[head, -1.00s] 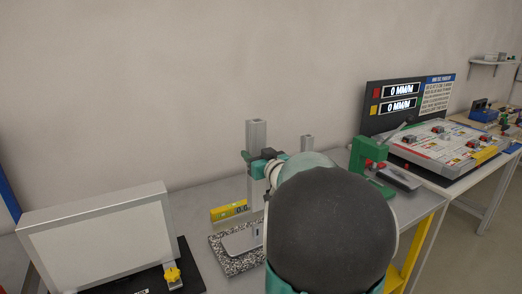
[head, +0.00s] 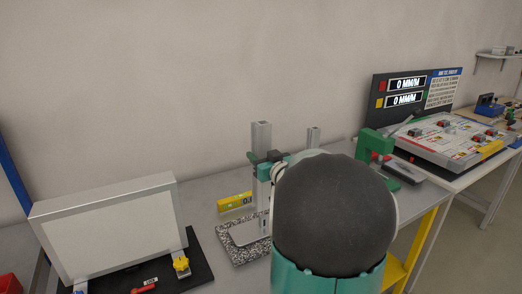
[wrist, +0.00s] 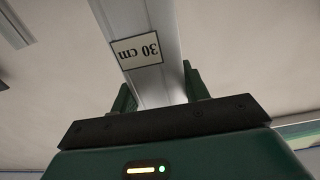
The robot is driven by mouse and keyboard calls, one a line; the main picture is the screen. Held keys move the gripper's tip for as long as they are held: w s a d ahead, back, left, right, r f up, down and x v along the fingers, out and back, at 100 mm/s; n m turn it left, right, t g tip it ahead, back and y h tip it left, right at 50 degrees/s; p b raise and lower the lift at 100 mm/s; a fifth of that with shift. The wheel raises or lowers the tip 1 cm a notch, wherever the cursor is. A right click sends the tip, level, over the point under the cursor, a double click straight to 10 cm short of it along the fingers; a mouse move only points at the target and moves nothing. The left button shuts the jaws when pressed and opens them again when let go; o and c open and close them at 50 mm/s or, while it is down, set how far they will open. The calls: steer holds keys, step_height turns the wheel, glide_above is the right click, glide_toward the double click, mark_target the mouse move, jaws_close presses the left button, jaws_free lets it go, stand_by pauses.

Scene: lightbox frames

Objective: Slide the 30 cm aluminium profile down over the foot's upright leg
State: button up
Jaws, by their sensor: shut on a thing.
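The 30 cm aluminium profile (head: 262,137) stands upright in the head view. In the wrist view its grey length (wrist: 151,80) carries a white "30 cm" label (wrist: 137,52). My gripper (head: 267,162) is shut on the profile, with a green finger on each side of it in the wrist view (wrist: 157,93). The foot's flat grey plate (head: 245,233) lies on a speckled slab (head: 228,248), below the profile. The foot's upright leg cannot be made out, and my arm hides part of this area. I cannot tell whether the profile is around the leg.
A yellow level (head: 233,203) lies behind the slab. A green clamp-like fixture (head: 377,145) is to the right. A white lightbox panel (head: 110,225) on a black base (head: 195,268) stands at the left.

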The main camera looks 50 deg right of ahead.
steer(key=shift+f, duration=4.2)
steer(key=o, duration=1.2)
steer(key=shift+o, duration=0.2)
steer(key=shift+f, duration=0.1)
steer(key=shift+s, duration=0.1)
steer(key=v, duration=1.3)
steer(key=shift+s+a, duration=0.15)
steer(key=shift+s, duration=0.15)
steer(key=shift+w, duration=0.1)
